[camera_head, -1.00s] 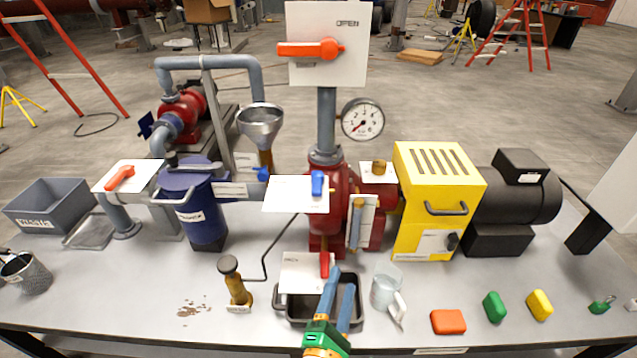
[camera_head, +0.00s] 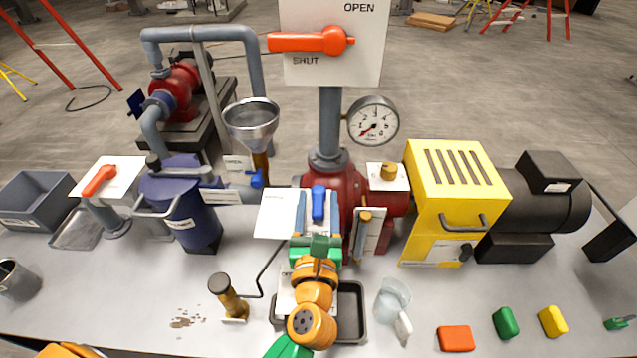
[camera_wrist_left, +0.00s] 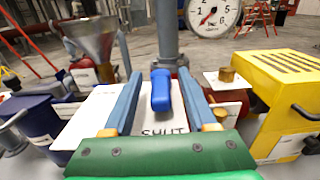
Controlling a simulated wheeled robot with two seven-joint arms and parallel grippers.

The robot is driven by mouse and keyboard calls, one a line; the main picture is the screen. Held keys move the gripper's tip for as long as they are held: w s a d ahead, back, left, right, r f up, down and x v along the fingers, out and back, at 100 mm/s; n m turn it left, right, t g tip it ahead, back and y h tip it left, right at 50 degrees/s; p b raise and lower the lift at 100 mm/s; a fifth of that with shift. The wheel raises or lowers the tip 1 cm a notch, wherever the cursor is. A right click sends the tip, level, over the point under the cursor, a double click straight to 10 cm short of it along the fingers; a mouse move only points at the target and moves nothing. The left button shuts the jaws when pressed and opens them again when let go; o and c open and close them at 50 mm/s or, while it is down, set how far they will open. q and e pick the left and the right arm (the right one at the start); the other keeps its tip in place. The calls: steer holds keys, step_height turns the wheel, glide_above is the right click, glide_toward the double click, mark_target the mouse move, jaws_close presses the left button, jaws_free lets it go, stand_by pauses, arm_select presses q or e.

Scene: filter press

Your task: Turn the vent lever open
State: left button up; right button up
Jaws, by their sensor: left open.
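A blue lever (camera_head: 318,204) stands on a white plate (camera_head: 276,214) at the front of the red pump body. In the left wrist view the blue lever (camera_wrist_left: 161,91) is in the middle, and "SHUT" shows on the plate below it. My left gripper (camera_head: 318,194) is open, with one blue-grey finger on each side of the lever. Gaps show between the lever and both fingers in the wrist view, so it is not gripped. The lever's lower part is partly hidden by my gripper in the head view. My right gripper is not in view.
A large orange lever (camera_head: 310,41) lies across an upright OPEN/SHUT board above. A gauge (camera_head: 373,121), funnel (camera_head: 251,122) and yellow box (camera_head: 457,195) stand close around. A smaller blue valve handle (camera_head: 257,178) is below the funnel. A black tray (camera_head: 352,314) is under my arm.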

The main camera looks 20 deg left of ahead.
mark_target(318, 195)
arm_select(q)
steer(key=x, duration=0.3)
steer(key=shift+f, duration=0.15)
steer(key=shift+s, duration=0.15)
steer(key=c, duration=0.4)
jaws_close()
